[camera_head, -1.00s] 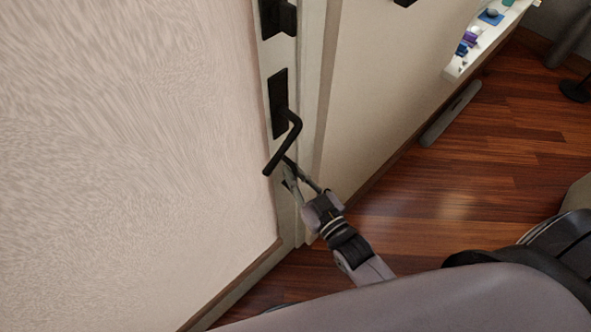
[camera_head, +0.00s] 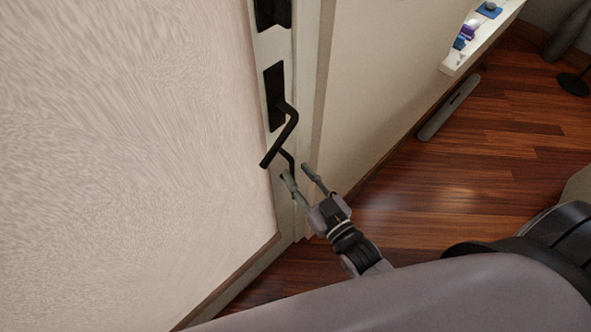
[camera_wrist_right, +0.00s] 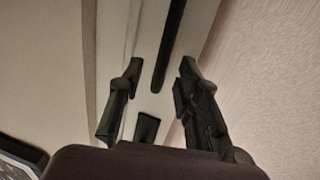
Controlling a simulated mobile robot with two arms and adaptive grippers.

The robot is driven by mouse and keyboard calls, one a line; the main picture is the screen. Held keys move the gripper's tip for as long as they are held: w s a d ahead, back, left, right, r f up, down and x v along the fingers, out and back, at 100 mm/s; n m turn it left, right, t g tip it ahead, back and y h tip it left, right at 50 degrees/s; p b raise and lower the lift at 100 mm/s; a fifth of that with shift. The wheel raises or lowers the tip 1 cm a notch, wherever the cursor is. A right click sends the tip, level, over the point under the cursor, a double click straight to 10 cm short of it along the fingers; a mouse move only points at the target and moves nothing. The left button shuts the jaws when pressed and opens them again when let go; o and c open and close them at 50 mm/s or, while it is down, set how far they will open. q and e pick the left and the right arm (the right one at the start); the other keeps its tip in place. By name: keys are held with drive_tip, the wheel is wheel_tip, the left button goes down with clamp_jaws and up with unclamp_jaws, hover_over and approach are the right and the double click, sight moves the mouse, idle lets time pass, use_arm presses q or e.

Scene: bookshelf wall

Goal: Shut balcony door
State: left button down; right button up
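The balcony door's white edge strip (camera_head: 283,152) runs up the middle of the head view. A black lever handle (camera_head: 280,138) sits on a dark plate (camera_head: 274,96) on this strip. My right gripper (camera_head: 296,170) is open and empty just below and right of the lever, with its fingertips close to the strip. In the right wrist view the two dark fingers (camera_wrist_right: 161,66) stand apart, and a long black bar (camera_wrist_right: 169,42), likely the lever, shows beyond the gap between them. I cannot tell whether a finger touches anything. My left gripper is not in view.
A textured pinkish wall surface (camera_head: 120,150) fills the left. A plain beige wall (camera_head: 385,70) stands to the right. A white shelf (camera_head: 478,48) with small items and a grey bar (camera_head: 449,107) on the floor are at upper right. The wooden floor (camera_head: 500,140) there is mostly clear.

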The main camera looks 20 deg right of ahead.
drive_tip(key=v, duration=0.9)
drive_tip(key=shift+s, duration=0.35)
drive_tip(key=shift+d+f, duration=0.1)
drive_tip(key=s+d+f+g+h, duration=0.1)
drive_tip(key=s+d+f+g, duration=0.2)
drive_tip(key=f, duration=1.1)
drive_tip(key=s+f+g+h, duration=0.1)
drive_tip(key=s+f+g, duration=0.3)
drive_tip(key=f, duration=1)
drive_tip(key=s+d+f+g+h, duration=0.1)
drive_tip(key=s+f+g, duration=0.3)
drive_tip(key=s+f, duration=0.4)
drive_tip(key=s+d+f+g+h, duration=0.1)
drive_tip(key=s+d+f+g, duration=0.2)
drive_tip(key=s+f+g, duration=0.2)
drive_tip(key=s+f, duration=0.3)
drive_tip(key=s, duration=0.1)
drive_tip(key=shift+s+d+f+m+h, duration=0.15)
drive_tip(key=shift+s+d+m+h, duration=0.15)
